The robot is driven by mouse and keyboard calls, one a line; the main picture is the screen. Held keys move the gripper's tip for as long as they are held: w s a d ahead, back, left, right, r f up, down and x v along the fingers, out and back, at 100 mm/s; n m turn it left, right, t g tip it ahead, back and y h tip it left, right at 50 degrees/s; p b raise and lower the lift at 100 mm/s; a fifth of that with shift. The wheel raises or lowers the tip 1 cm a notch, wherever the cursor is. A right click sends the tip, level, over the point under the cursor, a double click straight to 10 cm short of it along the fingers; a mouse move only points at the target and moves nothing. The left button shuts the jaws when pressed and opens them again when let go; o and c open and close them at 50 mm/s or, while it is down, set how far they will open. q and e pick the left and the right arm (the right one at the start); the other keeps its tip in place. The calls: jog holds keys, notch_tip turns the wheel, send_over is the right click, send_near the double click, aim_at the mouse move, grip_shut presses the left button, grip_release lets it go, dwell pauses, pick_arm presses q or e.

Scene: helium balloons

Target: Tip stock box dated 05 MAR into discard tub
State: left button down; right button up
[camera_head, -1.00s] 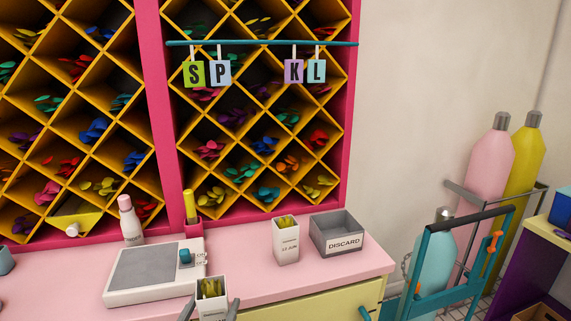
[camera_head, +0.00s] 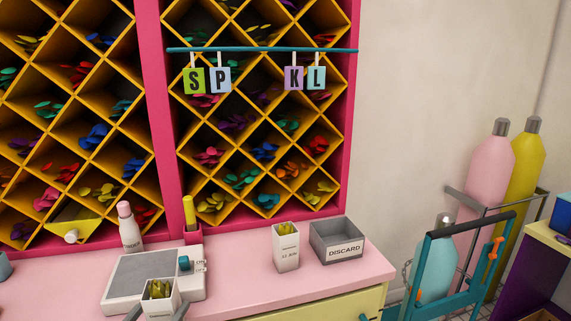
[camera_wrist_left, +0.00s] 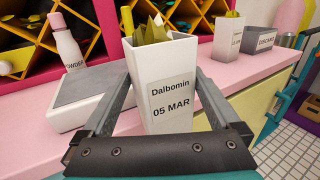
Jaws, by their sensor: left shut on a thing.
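The stock box dated 05 MAR (camera_wrist_left: 163,72) is a white open-topped box labelled "Dalbomin 05 MAR", with yellow-green balloons in it. My left gripper (camera_wrist_left: 163,95) is shut on it, one finger on each side, and the box is upright. In the head view the box (camera_head: 161,301) is at the bottom, in front of the grey-topped device, with the fingertips (camera_head: 157,310) beside it. The discard tub (camera_head: 338,242) is grey, labelled DISCARD, and stands on the pink counter further right. It also shows at the upper right of the wrist view (camera_wrist_left: 259,40). My right gripper is not in view.
Another white stock box (camera_head: 286,248), its date seemingly 11 or 13 JUN, stands on the counter just left of the tub. A grey-topped device (camera_head: 140,272), a powder bottle (camera_head: 129,228) and a yellow item in a pink holder (camera_head: 190,212) are further left. A teal cart with cylinders (camera_head: 463,250) stands right.

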pick_arm(q)
jog(key=s+d+r+n+y, duration=0.1)
jog(key=s+d+r+y, duration=0.1)
jog(key=s+d+r, duration=0.45)
jog(key=s+d+r+n+y, duration=0.1)
jog(key=s+d+r, duration=0.25)
jog(key=s, duration=0.55)
notch_tip(320, 180, down, 4)
jog(key=b, duration=0.4)
jog(key=shift+f, duration=0.2)
jog(key=shift+w, duration=0.1)
